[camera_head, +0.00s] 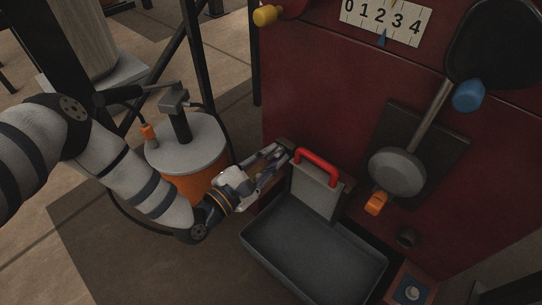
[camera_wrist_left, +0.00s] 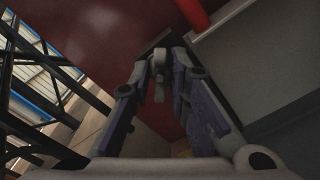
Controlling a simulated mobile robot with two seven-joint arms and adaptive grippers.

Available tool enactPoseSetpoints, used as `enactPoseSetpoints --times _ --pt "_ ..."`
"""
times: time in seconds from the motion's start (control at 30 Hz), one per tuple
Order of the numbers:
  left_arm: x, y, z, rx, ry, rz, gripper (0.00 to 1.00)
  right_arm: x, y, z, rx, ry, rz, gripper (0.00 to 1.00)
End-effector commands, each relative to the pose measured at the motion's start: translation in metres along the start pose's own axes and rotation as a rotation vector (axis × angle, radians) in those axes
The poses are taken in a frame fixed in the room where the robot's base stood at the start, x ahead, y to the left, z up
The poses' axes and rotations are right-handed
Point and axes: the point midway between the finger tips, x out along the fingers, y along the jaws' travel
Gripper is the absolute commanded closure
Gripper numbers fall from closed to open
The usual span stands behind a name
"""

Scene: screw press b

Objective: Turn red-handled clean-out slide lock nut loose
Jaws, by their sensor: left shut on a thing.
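The clean-out slide is a grey plate (camera_head: 314,193) with a red handle (camera_head: 318,165) on top, upright at the foot of the red machine. The red handle also shows at the top of the left wrist view (camera_wrist_left: 193,14). My left gripper (camera_head: 286,150) is just left of the handle, against the machine's front. In the left wrist view, its fingers (camera_wrist_left: 158,72) are closed on a small grey piece (camera_wrist_left: 159,66), the lock nut. The fingers hide most of the nut, and its thread is not visible. My right gripper is in neither view.
A dark grey tray (camera_head: 262,243) sits below the slide. An orange drum (camera_head: 188,187) with a grey lid stands left, beside my left arm.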

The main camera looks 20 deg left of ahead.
Motion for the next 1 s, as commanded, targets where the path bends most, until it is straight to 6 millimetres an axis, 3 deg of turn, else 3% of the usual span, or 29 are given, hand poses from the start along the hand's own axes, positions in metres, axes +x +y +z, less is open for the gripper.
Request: enactPoseSetpoints --times 0.13,0.17,0.2,0.57,1.0 --pt "-0.001 -0.002 0.001 -0.002 -0.001 -0.004 1.00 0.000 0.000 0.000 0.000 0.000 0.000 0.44" --pt "-0.001 -0.002 0.001 -0.002 -0.001 -0.004 0.81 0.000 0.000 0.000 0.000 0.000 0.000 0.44" --pt "-0.001 -0.002 0.001 -0.002 -0.001 -0.004 0.72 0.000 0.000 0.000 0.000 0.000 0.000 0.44" --pt "-0.006 0.000 0.000 0.000 0.001 -0.001 0.72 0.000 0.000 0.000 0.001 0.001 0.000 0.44" --pt "-0.108 -0.001 0.000 0.000 0.001 -0.002 0.72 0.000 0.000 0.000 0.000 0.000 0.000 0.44"
